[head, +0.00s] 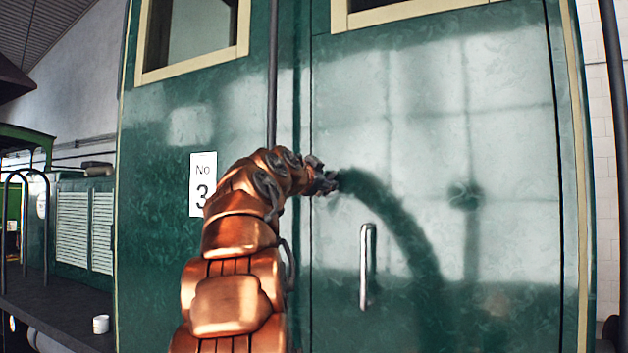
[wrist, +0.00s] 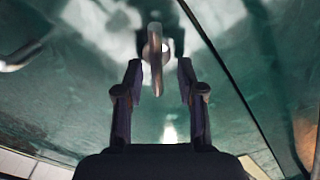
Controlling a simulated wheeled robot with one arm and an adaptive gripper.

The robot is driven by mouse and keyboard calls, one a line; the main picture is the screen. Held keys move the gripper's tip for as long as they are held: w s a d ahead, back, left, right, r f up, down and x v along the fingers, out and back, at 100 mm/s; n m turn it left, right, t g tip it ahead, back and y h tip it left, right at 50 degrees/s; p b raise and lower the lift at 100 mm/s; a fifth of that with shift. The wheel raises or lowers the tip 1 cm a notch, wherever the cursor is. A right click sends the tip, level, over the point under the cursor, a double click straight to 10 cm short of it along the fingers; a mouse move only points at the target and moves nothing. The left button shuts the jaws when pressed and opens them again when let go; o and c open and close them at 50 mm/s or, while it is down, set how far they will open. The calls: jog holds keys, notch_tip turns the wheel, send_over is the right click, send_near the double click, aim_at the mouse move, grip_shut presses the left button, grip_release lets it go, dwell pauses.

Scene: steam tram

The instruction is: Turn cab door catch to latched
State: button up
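The green cab door (head: 450,130) fills the right of the head view. The catch (wrist: 154,50), a pale metal lever on a round boss, shows in the wrist view, with its end pointing toward my gripper. My gripper (wrist: 158,78) is open, with one finger on each side of the lever's end. Gaps show between the lever and both fingers. In the head view my gripper (head: 324,182) is near the door's left edge, and I cannot make out the catch there.
A fixed vertical grab handle (head: 368,265) stands out from the door, below and right of my gripper. It also shows at the left of the wrist view (wrist: 18,62). A dark vertical rail (head: 272,80) runs left of the door. A number 3 plate (head: 203,184) is on the left panel.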

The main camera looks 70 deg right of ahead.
jog(key=w+a+n+t, duration=0.2)
jog(key=w+a+n, duration=0.3)
jog(key=w+a, duration=0.3)
jog(key=s+a+r+n+h, duration=0.1)
jog(key=s+a+r+n, duration=0.1)
jog(key=a+r, duration=0.4)
jog(key=shift+s+a+r, duration=0.35)
jog(key=shift+a+r, duration=0.05)
jog(key=shift+a, duration=1.2)
jog(key=shift+w+t, duration=0.1)
jog(key=shift+t, duration=0.3)
